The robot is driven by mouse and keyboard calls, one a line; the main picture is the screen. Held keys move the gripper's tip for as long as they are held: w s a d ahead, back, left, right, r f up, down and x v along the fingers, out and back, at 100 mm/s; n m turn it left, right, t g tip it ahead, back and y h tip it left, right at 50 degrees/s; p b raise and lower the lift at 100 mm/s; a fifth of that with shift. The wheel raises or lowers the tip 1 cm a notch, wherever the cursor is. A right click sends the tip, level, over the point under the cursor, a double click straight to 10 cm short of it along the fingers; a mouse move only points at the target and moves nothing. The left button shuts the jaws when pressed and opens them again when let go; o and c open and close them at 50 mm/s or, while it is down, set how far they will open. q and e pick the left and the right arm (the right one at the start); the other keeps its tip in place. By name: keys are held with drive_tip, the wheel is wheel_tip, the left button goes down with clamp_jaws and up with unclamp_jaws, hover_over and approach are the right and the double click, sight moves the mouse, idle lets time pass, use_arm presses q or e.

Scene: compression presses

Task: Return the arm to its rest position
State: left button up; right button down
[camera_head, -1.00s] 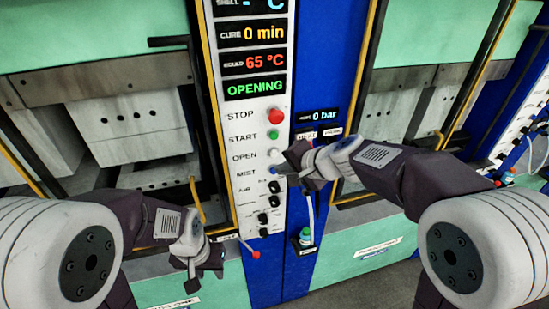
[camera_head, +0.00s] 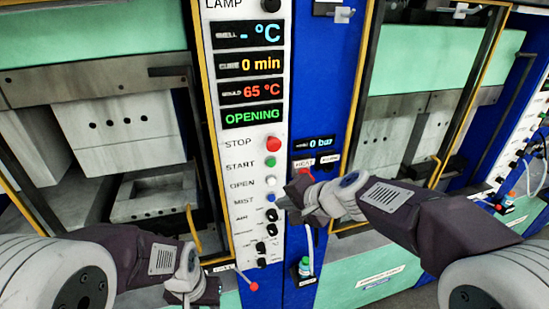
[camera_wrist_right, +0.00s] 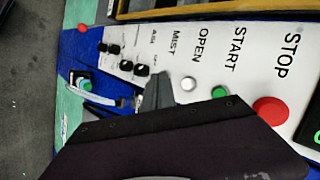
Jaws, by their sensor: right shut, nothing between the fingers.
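My right gripper (camera_head: 284,203) is shut and empty. It is in front of the white control panel (camera_head: 240,165), just right of the MIST label and the blue button (camera_head: 271,198). In the right wrist view its closed fingers (camera_wrist_right: 158,90) lie over the panel beside the white OPEN button (camera_wrist_right: 188,84); whether they touch the panel I cannot tell. My left gripper (camera_head: 188,297) hangs low at the bottom edge in the head view, partly cut off, its jaws unclear.
The left press stands open, its upper block (camera_head: 118,125) above a lower mould (camera_head: 150,197). The panel shows OPENING (camera_head: 252,117) and 65 °C. A red STOP button (camera_head: 273,144) sits above the green START button (camera_head: 269,162). A second press (camera_head: 395,130) stands right.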

drive_tip(key=s+d+f+g+h+b, duration=0.1)
drive_tip(key=s+d+f+b, duration=0.2)
drive_tip(key=f, duration=0.4)
drive_tip(key=d+f+h+b, duration=0.1)
drive_tip(key=d+f+b, duration=0.1)
drive_tip(key=f+b, duration=0.35)
drive_tip(key=s+d+f+g+b, duration=0.1)
drive_tip(key=s+d+f+b, duration=0.15)
drive_tip(key=f, duration=0.45)
drive_tip(key=s+d+f+n+g+h+b, duration=0.3)
drive_tip(key=s+d+f+n, duration=0.4)
drive_tip(key=s+f, duration=0.5)
drive_tip(key=shift+s+d+f+g+h, duration=0.3)
drive_tip(key=shift+d+g+h, duration=0.3)
drive_tip(key=shift+d, duration=0.5)
drive_tip(key=shift+w, duration=0.1)
